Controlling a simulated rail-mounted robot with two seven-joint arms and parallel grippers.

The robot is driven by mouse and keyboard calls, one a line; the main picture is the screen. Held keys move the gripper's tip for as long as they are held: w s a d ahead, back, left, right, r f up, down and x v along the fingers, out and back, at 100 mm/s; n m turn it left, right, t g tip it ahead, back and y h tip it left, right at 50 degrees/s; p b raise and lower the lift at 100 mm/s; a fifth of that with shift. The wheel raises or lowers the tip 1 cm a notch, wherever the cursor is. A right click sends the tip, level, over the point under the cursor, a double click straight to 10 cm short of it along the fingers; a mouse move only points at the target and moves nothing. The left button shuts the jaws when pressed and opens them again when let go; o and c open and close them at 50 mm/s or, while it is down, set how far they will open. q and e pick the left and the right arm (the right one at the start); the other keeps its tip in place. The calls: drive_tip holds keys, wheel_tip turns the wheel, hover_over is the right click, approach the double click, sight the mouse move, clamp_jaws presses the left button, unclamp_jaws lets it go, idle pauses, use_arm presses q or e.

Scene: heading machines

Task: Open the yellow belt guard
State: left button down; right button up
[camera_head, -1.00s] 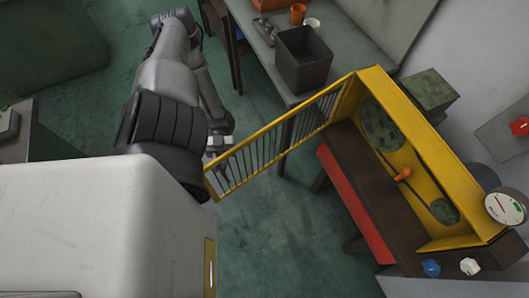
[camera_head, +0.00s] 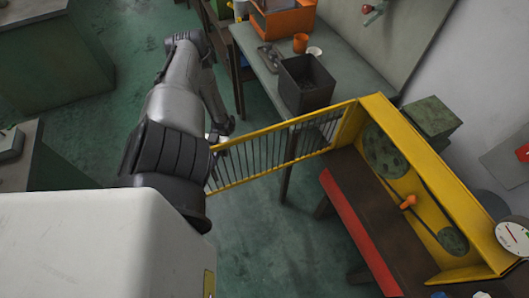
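The yellow belt guard (camera_head: 265,153) is a barred gate hinged at the far left corner of the yellow machine housing (camera_head: 441,185). It stands swung wide out to the left, away from the housing, so the pulleys (camera_head: 385,150) and belt show. My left gripper (camera_head: 216,138) is at the guard's free end, partly hidden behind my own arm. I cannot tell whether its fingers are shut on the guard frame or only beside it. My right gripper is not in view.
A table (camera_head: 262,70) behind the guard holds a dark bin (camera_head: 306,84), an orange cup (camera_head: 300,42) and an orange box (camera_head: 284,18). A red-edged bench (camera_head: 352,220) fronts the housing. Green floor (camera_head: 262,235) is clear below the guard.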

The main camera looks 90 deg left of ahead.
use_arm(q)
drive_tip(key=c, duration=1.1)
unclamp_jaws()
drive_tip(key=shift+c, duration=0.2)
drive_tip(key=b+v, duration=0.5)
drive_tip(key=v, duration=0.8)
drive_tip(key=shift+a, duration=0.3)
drive_tip(key=shift+w, duration=0.1)
